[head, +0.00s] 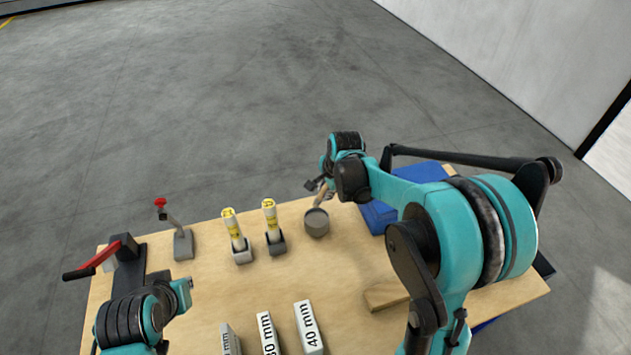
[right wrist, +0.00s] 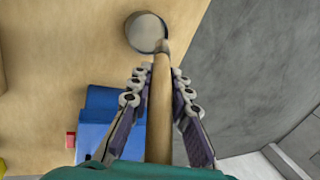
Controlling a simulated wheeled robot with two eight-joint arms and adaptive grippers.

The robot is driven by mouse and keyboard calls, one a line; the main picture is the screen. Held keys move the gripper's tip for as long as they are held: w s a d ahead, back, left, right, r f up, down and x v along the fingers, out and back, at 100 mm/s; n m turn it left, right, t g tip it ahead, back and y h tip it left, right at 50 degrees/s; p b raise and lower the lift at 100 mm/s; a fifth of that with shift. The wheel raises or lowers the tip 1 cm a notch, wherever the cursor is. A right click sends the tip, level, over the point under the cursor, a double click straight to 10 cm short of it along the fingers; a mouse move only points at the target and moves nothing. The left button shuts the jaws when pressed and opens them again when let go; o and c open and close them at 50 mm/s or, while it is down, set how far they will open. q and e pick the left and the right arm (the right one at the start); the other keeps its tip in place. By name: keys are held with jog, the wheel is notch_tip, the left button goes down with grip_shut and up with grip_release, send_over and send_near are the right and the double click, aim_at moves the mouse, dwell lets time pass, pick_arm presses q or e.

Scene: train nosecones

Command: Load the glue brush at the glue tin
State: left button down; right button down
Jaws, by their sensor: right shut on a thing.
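The glue tin (head: 317,224) is a small round grey tin near the far edge of the table. It also shows at the top of the right wrist view (right wrist: 146,30). My right gripper (head: 319,186) is shut on the glue brush (head: 322,197), beside and above the tin. In the right wrist view the brush's wooden handle (right wrist: 159,105) runs between the fingers. Its far end overlaps the tin's right rim; I cannot tell whether the bristles are inside. My left gripper (head: 182,291) is over the table's left side, its jaws unclear.
Two yellow-labelled white tubes (head: 235,232) (head: 271,218) stand in grey holders left of the tin. A red-knobbed lever (head: 181,240) and red-handled clamp (head: 126,250) are further left. Blue bins (head: 378,216), a wood block (head: 386,296) and marked gauge blocks (head: 309,326) lie around.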

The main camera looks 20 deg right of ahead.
jog(key=shift+s+f+b, duration=0.15)
jog(key=shift+f+b, duration=0.25)
jog(key=shift+f, duration=0.15)
jog(key=shift+f+b, duration=1.7)
jog(key=shift+f, duration=0.75)
jog(key=shift+f+b, duration=0.6)
jog(key=shift+f, duration=0.05)
jog(key=shift+r+p, duration=2.55)
jog(key=shift+r, duration=1)
